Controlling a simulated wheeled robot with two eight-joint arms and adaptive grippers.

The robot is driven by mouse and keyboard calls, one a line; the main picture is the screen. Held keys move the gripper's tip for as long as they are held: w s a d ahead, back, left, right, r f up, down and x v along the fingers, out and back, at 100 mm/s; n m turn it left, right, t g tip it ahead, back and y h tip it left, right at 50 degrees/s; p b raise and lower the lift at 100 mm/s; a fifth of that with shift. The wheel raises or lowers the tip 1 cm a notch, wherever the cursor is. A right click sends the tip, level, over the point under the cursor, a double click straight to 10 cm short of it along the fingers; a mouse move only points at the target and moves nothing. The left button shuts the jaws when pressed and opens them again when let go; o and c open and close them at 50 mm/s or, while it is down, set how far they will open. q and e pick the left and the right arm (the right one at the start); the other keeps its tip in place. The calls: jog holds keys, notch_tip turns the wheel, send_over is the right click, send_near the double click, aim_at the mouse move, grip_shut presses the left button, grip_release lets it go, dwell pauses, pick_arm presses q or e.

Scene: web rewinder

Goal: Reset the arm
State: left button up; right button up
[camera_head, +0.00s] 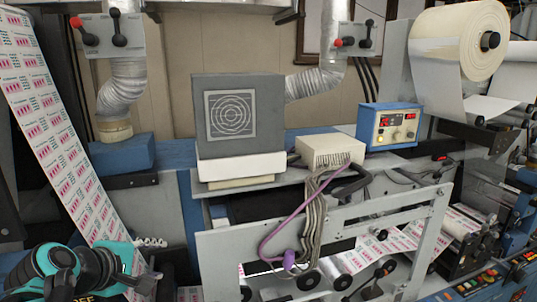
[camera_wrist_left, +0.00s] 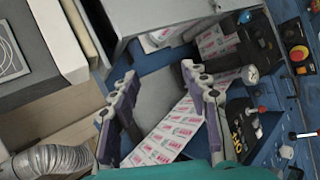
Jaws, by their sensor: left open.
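My left arm, teal and black, comes in at the bottom left of the head view, in front of the printed label web (camera_head: 62,130). Its gripper (camera_head: 150,280) is partly cut off by the lower frame edge. In the left wrist view the two purple-grey fingers of the left gripper (camera_wrist_left: 158,75) stand wide apart with nothing held between them. Printed web (camera_wrist_left: 170,130) shows behind and between the fingers; the distance to it is hard to judge. My right gripper is in neither view.
The rewinder has a grey box with a round grille (camera_head: 230,115), a blue control box (camera_head: 388,127), a purple cable (camera_head: 300,210) and a large white roll (camera_head: 455,40). Buttons and a red knob (camera_wrist_left: 298,53) lie right in the wrist view. A silver duct (camera_wrist_left: 50,160) is lower left.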

pick_arm(q)
jog(key=s+d+f+m+g+b, duration=0.1)
jog(key=s+f+m+b, duration=0.3)
jog(key=f, duration=1)
jog(key=s+d+f+m+g+y+b, duration=0.1)
jog(key=s+d+f+m+b, duration=0.2)
jog(key=f+m+b, duration=0.4)
jog(key=s+d+f+m+g+y+b, duration=0.1)
jog(key=s+d+f+m+b, duration=0.2)
jog(key=f, duration=1.8)
jog(key=s+m+b, duration=0.1)
jog(key=m+b, duration=0.1)
jog(key=b, duration=0.1)
jog(key=shift+s+f, duration=0.25)
jog(key=shift+s, duration=0.1)
